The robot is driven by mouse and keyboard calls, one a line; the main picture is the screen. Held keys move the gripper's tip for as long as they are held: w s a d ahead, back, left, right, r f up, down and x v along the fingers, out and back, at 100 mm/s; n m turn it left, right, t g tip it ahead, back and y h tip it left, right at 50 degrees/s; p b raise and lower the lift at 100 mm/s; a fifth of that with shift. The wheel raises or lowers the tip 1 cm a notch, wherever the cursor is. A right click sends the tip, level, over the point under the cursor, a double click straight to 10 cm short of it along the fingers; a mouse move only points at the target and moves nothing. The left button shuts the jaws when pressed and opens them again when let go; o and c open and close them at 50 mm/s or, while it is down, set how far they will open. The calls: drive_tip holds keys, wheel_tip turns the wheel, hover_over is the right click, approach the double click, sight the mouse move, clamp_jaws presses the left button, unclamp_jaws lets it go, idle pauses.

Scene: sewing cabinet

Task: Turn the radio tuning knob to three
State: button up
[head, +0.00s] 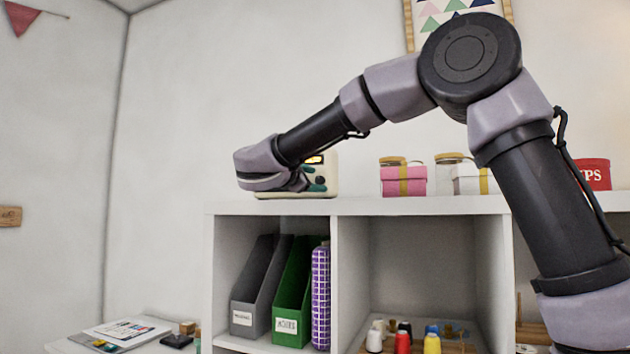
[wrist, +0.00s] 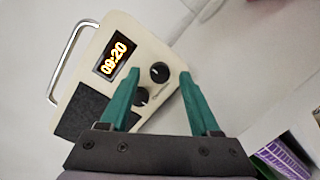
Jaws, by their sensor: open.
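A cream radio (wrist: 145,48) with a lit display reading 09:20 fills the upper left of the wrist view. A black round knob (wrist: 159,72) with a small light mark sits between the tips of my open gripper (wrist: 160,76), in picture terms. A second black knob (wrist: 141,97) lies lower, partly behind the left teal finger. Which knob is for tuning, and any numbers around them, cannot be read. Contact with a knob cannot be told. In the head view the radio (head: 328,172) stands on the white shelf top, mostly hidden behind my gripper (head: 316,184).
A pink box (head: 403,181), a white box (head: 468,180) and jars stand on the shelf top (head: 365,206) to the right of the radio. A red tin (head: 594,174) is further right. Folders and thread spools fill the compartments below. The wall is close behind.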

drive_tip(key=shift+w+d, duration=0.1)
drive_tip(key=shift+w, duration=0.1)
drive_tip(key=shift+c, duration=0.3)
clamp_jaws()
